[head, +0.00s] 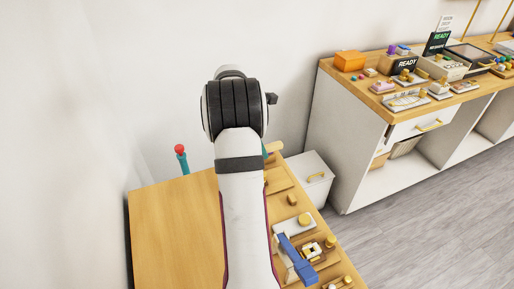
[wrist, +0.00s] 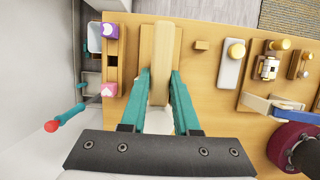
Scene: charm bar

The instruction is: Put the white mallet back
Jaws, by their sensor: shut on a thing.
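My gripper (wrist: 161,75) has teal fingers and is shut on a pale wooden bar (wrist: 164,50), seemingly the handle of the white mallet. A white part (wrist: 184,115) shows between the fingers near the palm; I cannot tell whether it is the mallet's head. The bar lies over a flat wooden block (wrist: 147,42) on the wooden table; I cannot tell whether they touch. In the head view my arm hides most of the gripper, and only a pale tip of the bar (head: 275,147) shows.
A teal stick with a red ball (wrist: 51,126) stands at the table's left. A wooden holder with purple and pink cubes (wrist: 109,60) is beside the block. A white slab (wrist: 230,62), small tools and a blue piece (head: 296,258) lie right. The table's left part (head: 165,235) is clear.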

